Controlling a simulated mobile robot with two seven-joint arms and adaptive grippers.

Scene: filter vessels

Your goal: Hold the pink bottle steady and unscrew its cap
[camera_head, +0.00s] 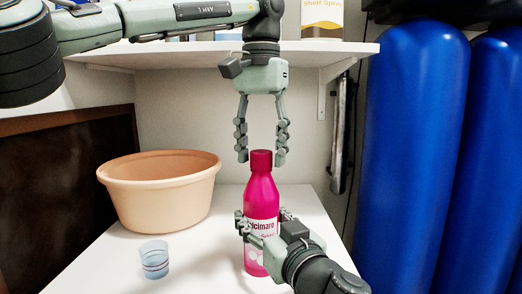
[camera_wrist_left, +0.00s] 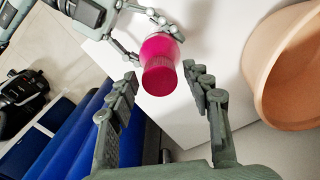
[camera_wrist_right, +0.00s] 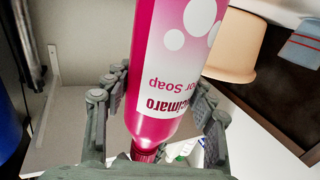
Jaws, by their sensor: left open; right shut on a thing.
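The pink bottle (camera_head: 262,200) stands upright on the white table, its label facing the head camera. My right gripper (camera_head: 262,222) is shut around its body; in the right wrist view the bottle (camera_wrist_right: 170,60) sits between its fingers. The dark pink cap (camera_head: 261,160) is on top of the bottle. My left gripper (camera_head: 262,158) points straight down from above, open, its fingertips on either side of the cap at about its height. In the left wrist view the cap (camera_wrist_left: 158,78) appears just beyond the open fingertips, with gaps on both sides.
A peach tub (camera_head: 160,190) stands on the white table (camera_head: 205,265) to the left. A small clear blue striped cup (camera_head: 154,260) is at front left. A shelf (camera_head: 205,55) hangs behind my left gripper. Tall blue cylinders (camera_head: 412,150) stand to the right.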

